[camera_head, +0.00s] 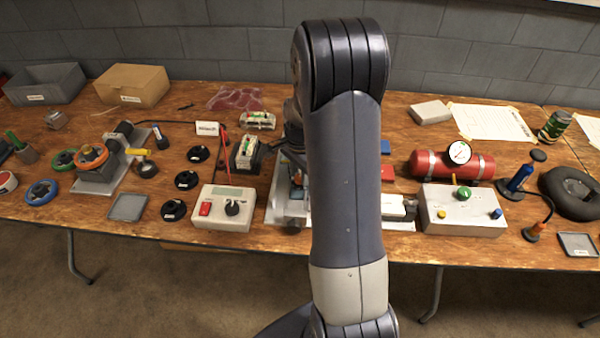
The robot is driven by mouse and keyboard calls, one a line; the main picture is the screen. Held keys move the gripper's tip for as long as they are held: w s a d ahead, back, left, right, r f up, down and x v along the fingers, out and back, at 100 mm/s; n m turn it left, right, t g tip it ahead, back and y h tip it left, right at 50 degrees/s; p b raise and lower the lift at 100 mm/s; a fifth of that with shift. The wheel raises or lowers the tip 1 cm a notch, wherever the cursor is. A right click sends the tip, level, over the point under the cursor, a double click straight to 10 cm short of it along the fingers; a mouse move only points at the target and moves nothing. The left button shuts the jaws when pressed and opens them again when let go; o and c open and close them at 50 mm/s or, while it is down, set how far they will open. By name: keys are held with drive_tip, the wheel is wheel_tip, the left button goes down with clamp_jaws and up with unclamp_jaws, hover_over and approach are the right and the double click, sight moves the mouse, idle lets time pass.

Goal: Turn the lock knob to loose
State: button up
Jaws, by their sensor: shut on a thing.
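My arm stands in the middle of the view and covers most of the metal fixture (276,205) behind it. Only the left edge of that fixture's silver plate shows, with a dark round part at its front. A dark piece of my gripper (291,153) shows just left of the arm, over the fixture's back. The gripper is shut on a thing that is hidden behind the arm. I cannot make out the lock knob or which way it is turned.
Left of the fixture stand a beige control box (226,208) with a red switch and a black dial, and several black knobs. To the right are a red tank (452,166) with a gauge and a white button box (462,213). The table's front edge is close below them.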

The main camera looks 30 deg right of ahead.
drive_tip(key=n, duration=0.4)
drive_tip(key=shift+n, duration=0.3)
drive_tip(key=n, duration=0.4)
drive_tip(key=shift+n+b, duration=0.3)
drive_tip(key=shift+b, duration=0.1)
drive_tip(key=n, duration=0.4)
drive_tip(key=shift+n, duration=2.1)
drive_tip(key=o, duration=1)
